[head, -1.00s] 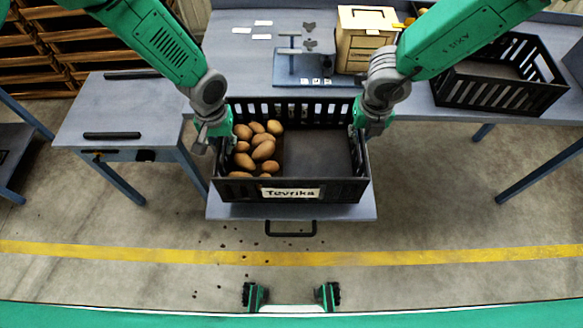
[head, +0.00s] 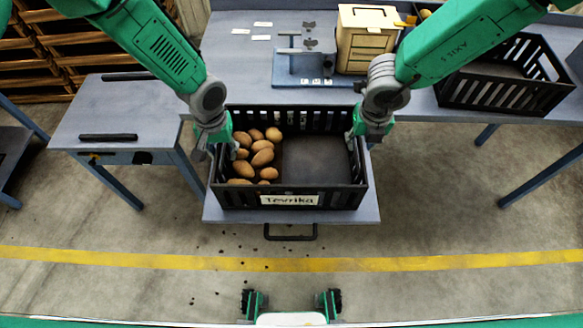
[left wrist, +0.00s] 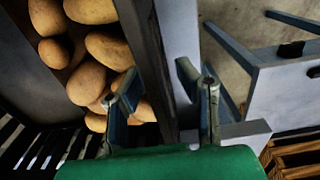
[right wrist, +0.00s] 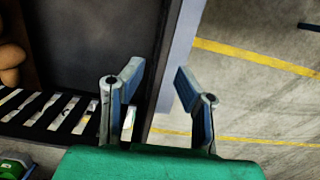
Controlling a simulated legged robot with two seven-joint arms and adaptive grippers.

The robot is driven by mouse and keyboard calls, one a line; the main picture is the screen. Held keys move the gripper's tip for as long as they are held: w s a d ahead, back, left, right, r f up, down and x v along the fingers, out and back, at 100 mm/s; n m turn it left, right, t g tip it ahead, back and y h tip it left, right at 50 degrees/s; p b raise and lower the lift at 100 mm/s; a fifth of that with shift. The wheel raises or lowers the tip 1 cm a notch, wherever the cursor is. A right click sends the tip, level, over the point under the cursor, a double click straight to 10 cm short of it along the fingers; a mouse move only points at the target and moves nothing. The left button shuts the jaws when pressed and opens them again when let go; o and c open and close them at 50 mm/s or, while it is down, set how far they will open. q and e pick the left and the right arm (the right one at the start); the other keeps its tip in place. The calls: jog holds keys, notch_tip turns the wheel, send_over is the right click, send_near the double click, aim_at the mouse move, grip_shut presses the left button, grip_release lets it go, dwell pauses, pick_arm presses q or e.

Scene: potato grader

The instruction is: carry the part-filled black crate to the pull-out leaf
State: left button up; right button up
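The black crate (head: 330,200), labelled "Tevrika", sits upright over the grey pull-out leaf (head: 370,214), near its front edge; the head view does not clearly show its underside contact. Potatoes (head: 262,158) fill its left part and the right part is bare. My left gripper (head: 218,150) is at the crate's left end wall. In the left wrist view its fingers (left wrist: 157,85) stand apart on either side of that wall (left wrist: 152,50). My right gripper (head: 357,140) is at the right end wall. In the right wrist view its fingers (right wrist: 157,80) are apart, straddling that wall (right wrist: 167,40).
Behind is the bench (head: 235,60) with a blue-based fixture (head: 310,80), a wooden box (head: 366,40) and another black crate (head: 500,95). A small grey table (head: 115,115) stands at left. The floor in front, with a yellow line (head: 430,261), is mostly clear.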

pick_arm(q)
notch_tip(320, 180, up, 11)
jog(key=shift+r, duration=0.3)
pick_arm(e)
jog(key=shift+r, duration=0.15)
notch_tip(320, 180, up, 12)
jog(key=s, duration=0.1)
jog(key=shift+s+f, duration=0.15)
jog(key=shift+f, duration=0.05)
dwell(0.4)
